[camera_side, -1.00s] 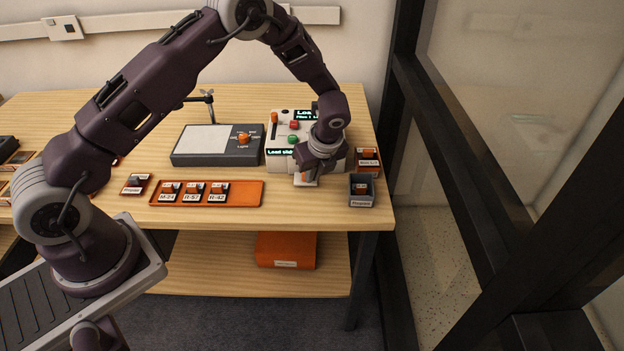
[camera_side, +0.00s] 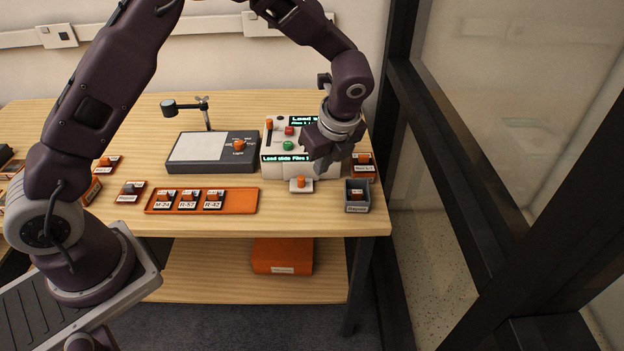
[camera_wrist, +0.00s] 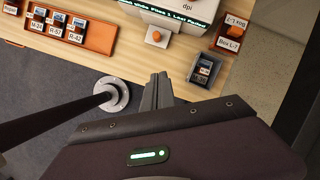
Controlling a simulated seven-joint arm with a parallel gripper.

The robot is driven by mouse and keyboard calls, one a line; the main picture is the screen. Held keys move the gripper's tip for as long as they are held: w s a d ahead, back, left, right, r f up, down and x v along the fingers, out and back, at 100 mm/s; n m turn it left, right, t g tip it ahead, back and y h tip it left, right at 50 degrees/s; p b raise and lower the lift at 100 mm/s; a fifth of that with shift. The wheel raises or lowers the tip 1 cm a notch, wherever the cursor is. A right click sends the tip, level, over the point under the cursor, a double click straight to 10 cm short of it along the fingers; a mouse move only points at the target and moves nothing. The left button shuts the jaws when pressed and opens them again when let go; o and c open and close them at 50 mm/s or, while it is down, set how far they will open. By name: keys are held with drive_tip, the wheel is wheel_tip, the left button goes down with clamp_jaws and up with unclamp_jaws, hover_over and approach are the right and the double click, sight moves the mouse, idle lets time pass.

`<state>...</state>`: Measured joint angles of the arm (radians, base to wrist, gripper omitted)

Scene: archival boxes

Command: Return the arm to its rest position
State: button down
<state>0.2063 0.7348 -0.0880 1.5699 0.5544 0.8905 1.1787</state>
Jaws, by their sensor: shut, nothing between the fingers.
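My gripper (camera_side: 322,163) is in front of the right part of the white scanner machine (camera_side: 275,165) in the side view, above the table. Its fingers also show in the wrist view (camera_wrist: 157,80), close together with nothing between them. My arm is bent, raised over the table from the left. The machine has a display, a red and a green button, and a small white tray with an orange knob (camera_side: 301,184) at its front. The gripper hides part of the machine's right side. The wrist view shows the orange knob (camera_wrist: 156,36) beyond the fingers.
An orange tray (camera_side: 238,208) holds several labelled slide boxes. A grey bin (camera_side: 357,205) stands at the table's right front corner, with a labelled orange-topped box (camera_side: 363,170) behind it. A light panel (camera_side: 197,147) is left of the machine. A dark-framed glass partition (camera_side: 408,110) borders the right.

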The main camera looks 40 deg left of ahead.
drive_tip(key=s+a+r+n+h, duration=0.15)
drive_tip(key=s+r+n, duration=0.4)
drive_tip(key=r, duration=0.55)
drive_tip(key=s+r+n+t+h, duration=0.1)
drive_tip(key=s+r+n+t, duration=0.1)
drive_tip(key=s+n, duration=0.5)
drive_tip(key=s+r+n+t+h, duration=0.1)
drive_tip(key=s+r+n, duration=0.4)
drive_tip(key=s, duration=1.1)
drive_tip(key=n+t, duration=0.1)
drive_tip(key=n, duration=0.2)
drive_tip(key=shift+a+r, duration=0.3)
drive_tip(key=shift+a, duration=0.1)
drive_tip(key=shift+h, duration=0.25)
